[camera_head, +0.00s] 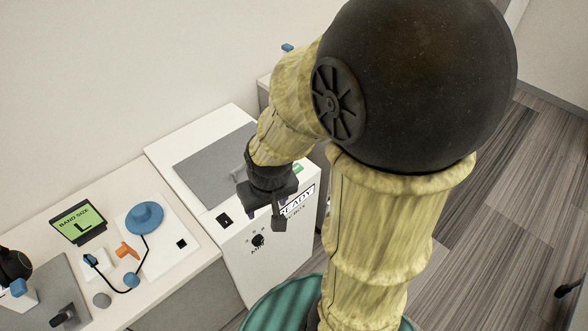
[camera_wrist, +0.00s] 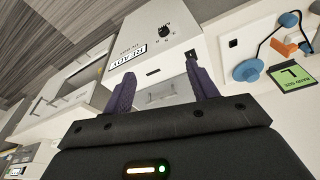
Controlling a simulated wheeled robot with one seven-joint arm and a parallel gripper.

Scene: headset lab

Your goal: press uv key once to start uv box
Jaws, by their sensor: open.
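The UV box (camera_head: 231,262) is a white cabinet with a grey top panel, and it also shows in the wrist view (camera_wrist: 160,52). Its sloped front has a READY sign (camera_head: 299,200), a black dial (camera_head: 258,240) and a small black key (camera_head: 224,219). I cannot read a label on that key. My gripper (camera_head: 263,210) is open and empty above the box front, hiding part of the sign. Its two fingers show in the wrist view (camera_wrist: 162,80), apart from the key.
A green item (camera_head: 297,168) sits behind my gripper. Free floor (camera_head: 500,190) lies to the right.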

